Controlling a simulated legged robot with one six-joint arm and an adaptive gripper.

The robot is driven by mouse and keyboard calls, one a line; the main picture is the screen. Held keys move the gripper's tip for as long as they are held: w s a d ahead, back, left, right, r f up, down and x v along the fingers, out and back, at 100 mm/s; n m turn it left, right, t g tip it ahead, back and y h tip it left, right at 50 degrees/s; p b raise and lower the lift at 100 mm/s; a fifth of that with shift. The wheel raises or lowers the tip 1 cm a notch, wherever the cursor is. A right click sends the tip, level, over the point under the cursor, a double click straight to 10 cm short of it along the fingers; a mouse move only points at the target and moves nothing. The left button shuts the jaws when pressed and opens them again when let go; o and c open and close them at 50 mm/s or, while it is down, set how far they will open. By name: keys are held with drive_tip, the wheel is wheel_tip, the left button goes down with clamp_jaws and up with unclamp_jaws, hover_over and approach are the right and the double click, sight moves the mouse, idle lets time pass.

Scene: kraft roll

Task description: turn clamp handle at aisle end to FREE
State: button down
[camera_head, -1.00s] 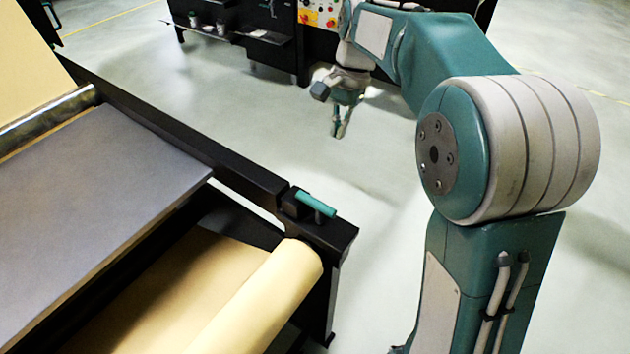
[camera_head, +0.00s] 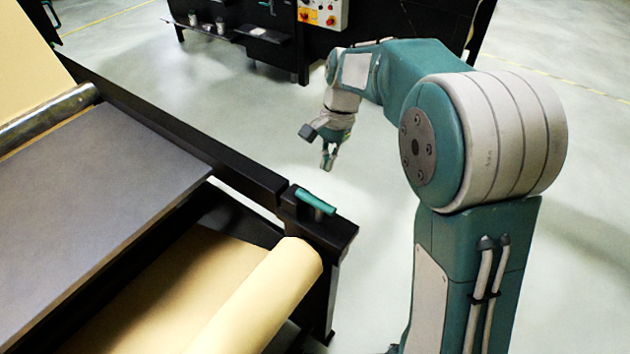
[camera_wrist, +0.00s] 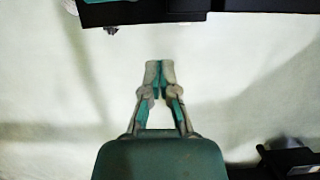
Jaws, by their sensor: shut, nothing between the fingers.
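The clamp handle (camera_head: 316,201) is a teal bar on a black block at the near right end of the machine's black rail, above the end of the kraft roll (camera_head: 270,290). My gripper (camera_head: 327,168) is shut and empty. In the head view it hangs over the floor just beyond the handle, apart from it. In the wrist view my gripper (camera_wrist: 159,64) shows its fingertips together over bare floor. A teal strip, which may be the handle, is cut off at the top left of that view. I cannot read any FREE marking.
The black rail (camera_head: 190,142) runs along the machine, with a grey plate (camera_head: 100,200) on its left. The floor between is clear.

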drive_tip(key=s+a+f, duration=0.2)
drive_tip(key=s, duration=0.1)
drive_tip(key=shift+s+a+f, duration=0.3)
drive_tip(key=shift+a, duration=0.1)
